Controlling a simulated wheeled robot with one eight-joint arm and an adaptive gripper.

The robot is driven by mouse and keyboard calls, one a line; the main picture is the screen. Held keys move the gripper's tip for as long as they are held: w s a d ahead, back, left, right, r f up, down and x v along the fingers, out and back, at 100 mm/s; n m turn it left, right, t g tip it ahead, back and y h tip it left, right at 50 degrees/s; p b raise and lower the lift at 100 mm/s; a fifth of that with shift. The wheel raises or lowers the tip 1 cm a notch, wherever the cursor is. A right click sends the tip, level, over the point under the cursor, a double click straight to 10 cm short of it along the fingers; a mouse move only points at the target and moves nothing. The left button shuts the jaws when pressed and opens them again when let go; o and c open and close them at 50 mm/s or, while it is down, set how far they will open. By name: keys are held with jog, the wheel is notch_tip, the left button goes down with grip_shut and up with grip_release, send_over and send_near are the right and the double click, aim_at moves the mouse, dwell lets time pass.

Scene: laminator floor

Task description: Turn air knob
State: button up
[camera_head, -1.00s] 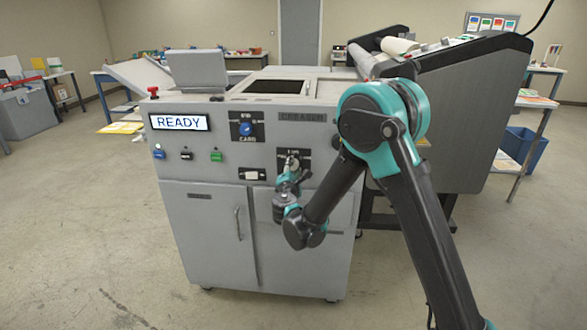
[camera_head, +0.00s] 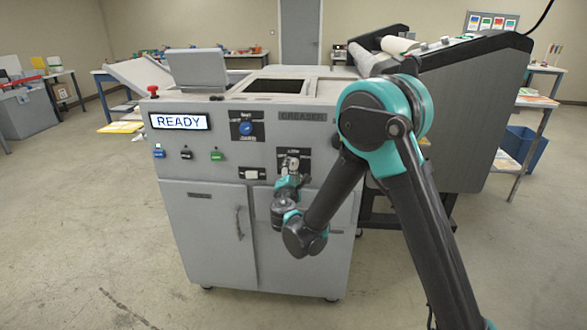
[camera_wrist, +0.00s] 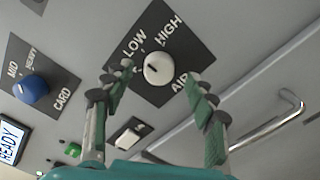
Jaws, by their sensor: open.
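The air knob (camera_wrist: 158,69) is a round white dial with a dark pointer mark, on a black plate (camera_wrist: 183,37) labelled LOW, HIGH and AIR in the wrist view. Its pointer is turned toward the LOW side. My gripper (camera_wrist: 156,82) is open, its two green-padded fingers either side of the knob in the picture, and I see no contact. In the head view the air plate (camera_head: 305,154) is on the right of the creaser's front panel, with my gripper (camera_head: 291,172) in front of it hiding much of the knob.
A blue card knob (camera_wrist: 31,89) sits left of the air plate. A white rocker switch (camera_wrist: 130,133) and green button (camera_wrist: 72,149) lie nearby. A cabinet handle (camera_wrist: 291,102) sticks out at the right. The READY display (camera_head: 180,121) is lit.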

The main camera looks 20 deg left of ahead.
jog(key=v, duration=0.9)
jog(key=w+d+f+m+g+h, duration=0.1)
jog(key=w+d+m+g+h, duration=0.2)
jog(key=d, duration=0.7)
jog(key=d+f+m+g+h, duration=0.15)
jog(key=d+m, duration=0.35)
jog(key=d, duration=0.6)
jog(key=w+d+m+g+h, duration=0.1)
jog(key=w+d+m+h, duration=0.2)
jog(key=d, duration=0.7)
jog(key=s+d+f+m+g, duration=0.2)
jog(key=s+d+m+g, duration=0.1)
jog(key=s+d+m, duration=0.3)
jog(key=s+d+f+m+g, duration=0.25)
jog(key=s+d, duration=0.25)
jog(key=d, duration=0.4)
jog(key=s+d+f+m+g+y, duration=0.2)
jog(key=s+m, duration=0.5)
jog(key=s, duration=0.4)
jog(key=shift+s+f+y, duration=0.4)
jog(key=shift+f+y, duration=0.15)
jog(key=shift+f, duration=0.3)
